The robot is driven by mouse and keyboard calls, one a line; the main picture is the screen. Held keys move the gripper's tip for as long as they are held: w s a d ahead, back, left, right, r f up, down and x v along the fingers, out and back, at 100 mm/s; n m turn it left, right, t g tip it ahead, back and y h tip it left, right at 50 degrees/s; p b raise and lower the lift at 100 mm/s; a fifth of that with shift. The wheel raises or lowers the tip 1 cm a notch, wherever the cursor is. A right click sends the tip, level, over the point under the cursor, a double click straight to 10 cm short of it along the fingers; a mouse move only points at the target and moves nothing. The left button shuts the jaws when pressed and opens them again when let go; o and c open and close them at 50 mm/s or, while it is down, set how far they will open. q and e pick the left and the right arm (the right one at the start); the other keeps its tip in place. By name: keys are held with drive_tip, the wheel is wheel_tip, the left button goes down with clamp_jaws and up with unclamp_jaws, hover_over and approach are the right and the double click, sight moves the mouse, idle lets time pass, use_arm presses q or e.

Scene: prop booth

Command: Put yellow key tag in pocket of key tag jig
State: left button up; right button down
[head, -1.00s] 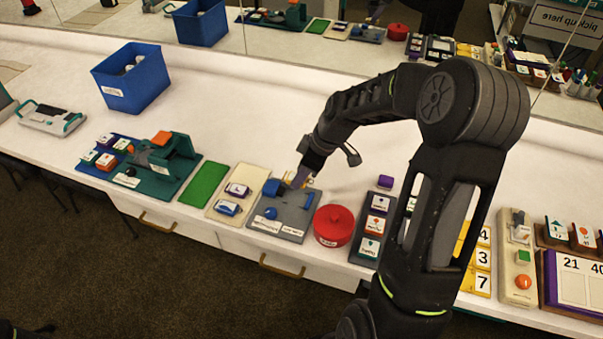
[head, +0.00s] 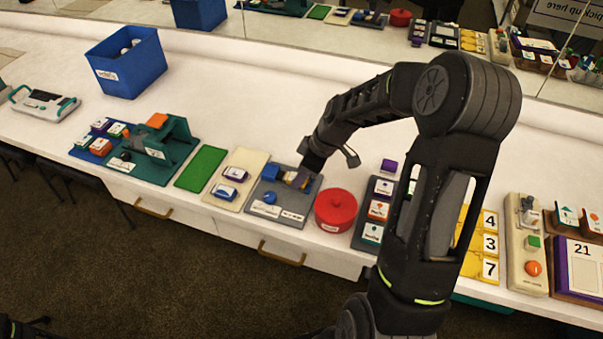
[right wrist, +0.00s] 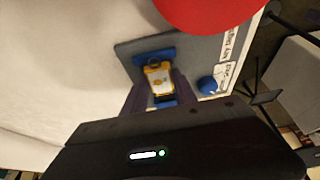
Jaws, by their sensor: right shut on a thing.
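The key tag jig (head: 287,210) is a grey plate with blue parts and a round blue knob (head: 269,198). It also shows in the right wrist view (right wrist: 197,50). My right gripper (right wrist: 155,92) is shut on the yellow key tag (right wrist: 158,76), over the jig between its blue parts. In the head view the gripper (head: 302,178) is at the jig's far right part, and the tag is mostly hidden there. I cannot tell whether the tag is inside the pocket or just above it. My left gripper is out of view.
A red round container (head: 335,211) stands close to the jig's right side. A beige tray (head: 233,180) with tags lies to its left, then a green mat (head: 201,168). A blue bin (head: 127,62) stands at the back left. The white counter behind the jig is clear.

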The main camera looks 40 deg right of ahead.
idle(0.4)
drive_tip(key=c, duration=0.9)
unclamp_jaws()
drive_tip(key=b+v, duration=0.1)
drive_tip(key=v, duration=0.7)
